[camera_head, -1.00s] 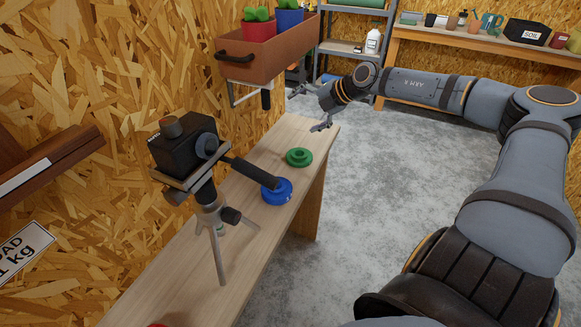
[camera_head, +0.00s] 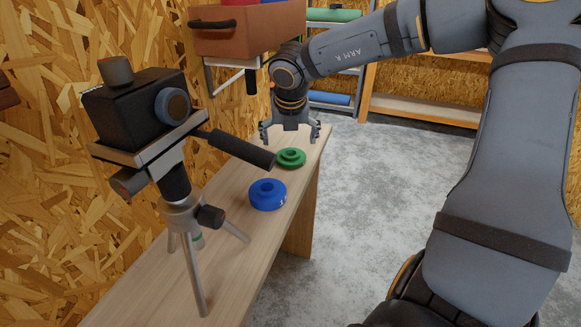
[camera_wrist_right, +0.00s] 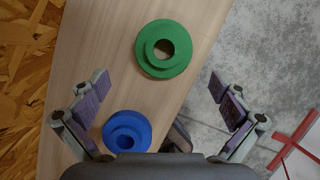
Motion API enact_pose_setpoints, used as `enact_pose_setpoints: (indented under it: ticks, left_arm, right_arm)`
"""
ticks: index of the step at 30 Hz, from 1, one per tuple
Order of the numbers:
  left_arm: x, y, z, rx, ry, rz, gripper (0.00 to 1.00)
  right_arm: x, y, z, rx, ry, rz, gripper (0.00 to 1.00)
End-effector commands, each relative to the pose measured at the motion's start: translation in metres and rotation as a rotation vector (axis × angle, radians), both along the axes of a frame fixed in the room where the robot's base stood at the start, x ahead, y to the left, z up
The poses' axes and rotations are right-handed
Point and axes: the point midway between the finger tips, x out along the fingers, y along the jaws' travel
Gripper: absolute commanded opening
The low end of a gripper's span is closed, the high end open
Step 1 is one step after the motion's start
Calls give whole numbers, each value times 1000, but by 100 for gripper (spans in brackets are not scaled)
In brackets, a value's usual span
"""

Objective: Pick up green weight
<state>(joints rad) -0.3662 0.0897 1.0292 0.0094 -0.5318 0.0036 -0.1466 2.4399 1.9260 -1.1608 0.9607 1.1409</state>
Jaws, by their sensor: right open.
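The green weight (camera_head: 291,158) is a stepped ring lying flat near the far end of the plank bench (camera_head: 225,215). It also shows in the right wrist view (camera_wrist_right: 152,62), ahead of the fingers and between their lines. My right gripper (camera_head: 290,134) is open and empty, just beyond and above the green weight in the head view. Its spread fingers (camera_wrist_right: 162,92) show on both sides of the wrist view and do not touch the weight. My left gripper is not in view.
A blue weight (camera_head: 267,195) lies nearer on the bench, close to the green one. A black camera on a tripod (camera_head: 140,110) stands at the left, its handle reaching toward the weights.

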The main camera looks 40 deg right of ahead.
Motion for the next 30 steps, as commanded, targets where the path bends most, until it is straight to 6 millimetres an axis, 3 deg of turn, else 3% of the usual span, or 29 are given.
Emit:
enact_pose_setpoints:
  ticks: [1,6,11,19,27,30]
  left_arm:
    - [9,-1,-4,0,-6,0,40]
    - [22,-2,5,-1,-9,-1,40]
    - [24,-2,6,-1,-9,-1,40]
    - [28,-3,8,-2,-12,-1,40]
    - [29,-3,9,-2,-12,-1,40]
    - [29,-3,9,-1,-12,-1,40]
  right_arm:
    - [2,-1,-9,0,-1,-1,100]
    - [4,-3,-12,1,-1,0,100]
    - [4,-4,-15,2,1,0,100]
    - [14,-19,-53,2,1,0,100]
    - [16,-20,-58,2,0,1,100]
    - [16,-20,-58,3,-1,1,88]
